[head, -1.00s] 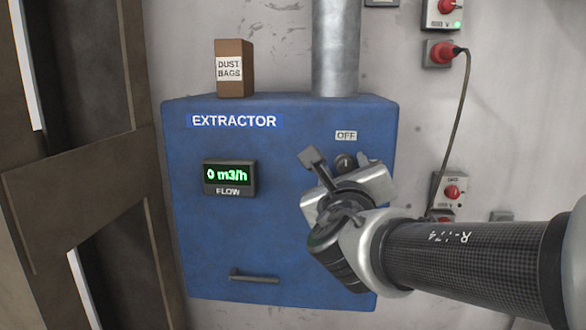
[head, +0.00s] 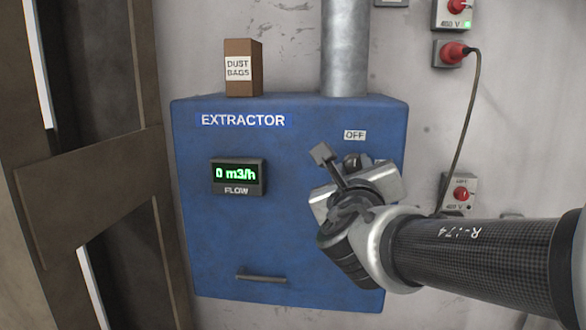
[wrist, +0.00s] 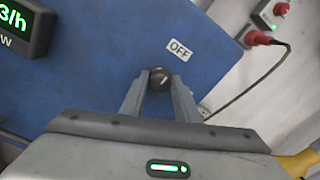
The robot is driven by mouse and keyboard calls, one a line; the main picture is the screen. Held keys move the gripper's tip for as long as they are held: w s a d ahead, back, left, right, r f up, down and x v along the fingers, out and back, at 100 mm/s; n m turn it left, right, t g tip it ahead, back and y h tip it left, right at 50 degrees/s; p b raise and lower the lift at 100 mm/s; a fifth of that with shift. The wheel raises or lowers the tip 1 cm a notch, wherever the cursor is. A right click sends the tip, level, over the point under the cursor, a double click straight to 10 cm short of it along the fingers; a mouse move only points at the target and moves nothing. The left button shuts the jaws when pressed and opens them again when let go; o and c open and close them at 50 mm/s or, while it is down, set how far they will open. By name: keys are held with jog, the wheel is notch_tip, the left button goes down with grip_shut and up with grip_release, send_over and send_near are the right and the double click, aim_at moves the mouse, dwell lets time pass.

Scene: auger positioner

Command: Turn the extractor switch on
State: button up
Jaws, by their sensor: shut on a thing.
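The blue extractor box (head: 285,225) hangs on the wall, and its flow display (head: 238,176) reads 0 m3/h. Its switch is a dark round knob (wrist: 159,78) with a pale mark, directly below the OFF label (wrist: 179,50). In the head view the knob (head: 352,160) is partly hidden behind my gripper (head: 355,172). In the wrist view my gripper (wrist: 159,88) has one finger on each side of the knob and is shut on it.
A dust bags carton (head: 243,68) stands on the box beside a metal duct (head: 345,50). A handle (head: 262,276) sits low on the box front. Red plugs and sockets (head: 453,52) with a hanging cable (head: 466,120) are on the wall to the right.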

jog(key=shift+m, duration=0.3)
jog(key=m+b, duration=0.1)
jog(key=b, duration=0.1)
jog(key=m+b, duration=0.1)
jog(key=b, duration=0.1)
jog(key=shift+d+f+m, duration=0.1)
jog(key=shift+f+m, duration=0.1)
jog(key=shift+m, duration=0.2)
jog(key=m+b, duration=0.5)
jog(key=shift+r+b, duration=0.1)
jog(key=shift+b, duration=0.25)
jog(key=m+b, duration=0.3)
jog(key=m, duration=0.1)
jog(key=shift+s+d+m+b, duration=0.1)
jog(key=shift+m+b, duration=0.2)
jog(key=shift+b, duration=0.05)
jog(key=shift+r+m+y+b, duration=0.1)
jog(key=shift+m+y+b, duration=0.2)
jog(key=shift+m+b, duration=1.45)
jog(key=shift+c, duration=0.2)
jog(key=shift+m+p, duration=0.35)
jog(key=shift+m, duration=0.2)
jog(key=o, duration=1)
jog(key=shift+o, duration=0.2)
